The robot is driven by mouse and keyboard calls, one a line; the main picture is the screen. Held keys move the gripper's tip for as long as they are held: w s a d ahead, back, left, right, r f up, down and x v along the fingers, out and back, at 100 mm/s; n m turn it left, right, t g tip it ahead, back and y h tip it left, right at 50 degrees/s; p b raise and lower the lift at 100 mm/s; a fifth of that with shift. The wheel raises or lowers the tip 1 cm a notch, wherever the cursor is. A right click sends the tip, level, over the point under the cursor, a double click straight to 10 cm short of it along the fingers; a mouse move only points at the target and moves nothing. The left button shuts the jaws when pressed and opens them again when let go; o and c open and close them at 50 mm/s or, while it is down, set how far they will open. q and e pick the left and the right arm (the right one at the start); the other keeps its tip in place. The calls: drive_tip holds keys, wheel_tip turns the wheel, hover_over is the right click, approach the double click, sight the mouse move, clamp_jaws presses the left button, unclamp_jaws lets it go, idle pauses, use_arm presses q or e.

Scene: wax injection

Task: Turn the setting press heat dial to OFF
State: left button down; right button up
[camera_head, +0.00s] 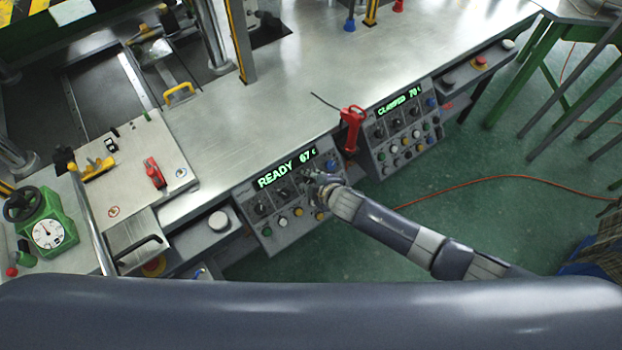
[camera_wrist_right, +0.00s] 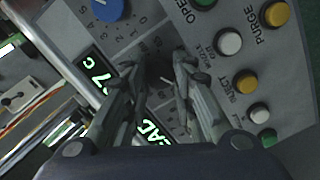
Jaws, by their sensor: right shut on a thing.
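My right gripper (camera_head: 314,177) reaches the left control panel (camera_head: 243,197), whose green display reads READY 67 C. In the right wrist view my right gripper (camera_wrist_right: 160,85) has its fingers closed on either side of a dark dial (camera_wrist_right: 159,72) with a pale pointer mark. The fingers hide much of the dial, and I cannot read which setting it points to. Lettering around it is partly covered. A second control panel (camera_head: 372,149) to the right reads CLAMPED 70 C. I cannot read a label naming the setting press. My left gripper is not in view.
A blue knob (camera_wrist_right: 101,8) sits beside the dial, with white (camera_wrist_right: 229,43), yellow (camera_wrist_right: 277,14) and green buttons near. A red-handled tool (camera_head: 352,128) stands between the panels. The metal bench top (camera_head: 300,70) is mostly clear.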

drive_tip(key=shift+n, duration=0.5)
clamp_jaws()
drive_tip(key=o, duration=1.1)
unclamp_jaws()
drive_tip(key=shift+c, duration=0.2)
drive_tip(key=shift+s, duration=0.1)
drive_tip(key=v, duration=1.2)
